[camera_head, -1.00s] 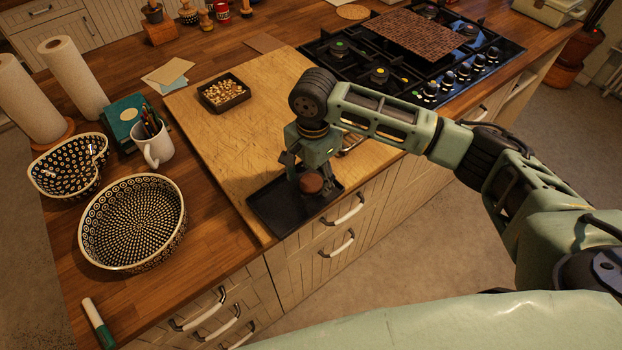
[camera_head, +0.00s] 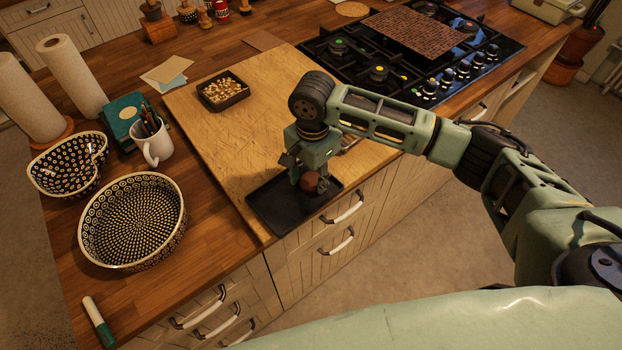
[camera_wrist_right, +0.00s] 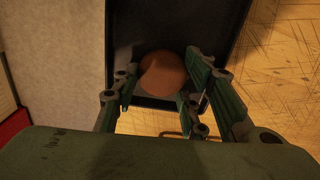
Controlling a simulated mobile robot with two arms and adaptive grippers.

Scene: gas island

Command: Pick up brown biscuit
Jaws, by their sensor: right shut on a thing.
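The brown biscuit (camera_head: 309,181) is round and sits between the fingers of my right gripper (camera_head: 307,180), over the dark tray (camera_head: 272,212). In the right wrist view the biscuit (camera_wrist_right: 163,74) shows between the two green fingers of my right gripper (camera_wrist_right: 158,85), with the tray (camera_wrist_right: 208,28) behind it. The right gripper is shut on the biscuit. Whether the biscuit still touches the tray is hard to tell. My left gripper is not in view.
The tray lies on a wooden board (camera_head: 215,140) at the counter's front edge. A small box of nuts (camera_head: 223,91), a white mug (camera_head: 152,145), two patterned bowls (camera_head: 132,222) (camera_head: 68,167) and a gas hob (camera_head: 450,60) stand around. Drawer handles (camera_head: 343,208) stick out below.

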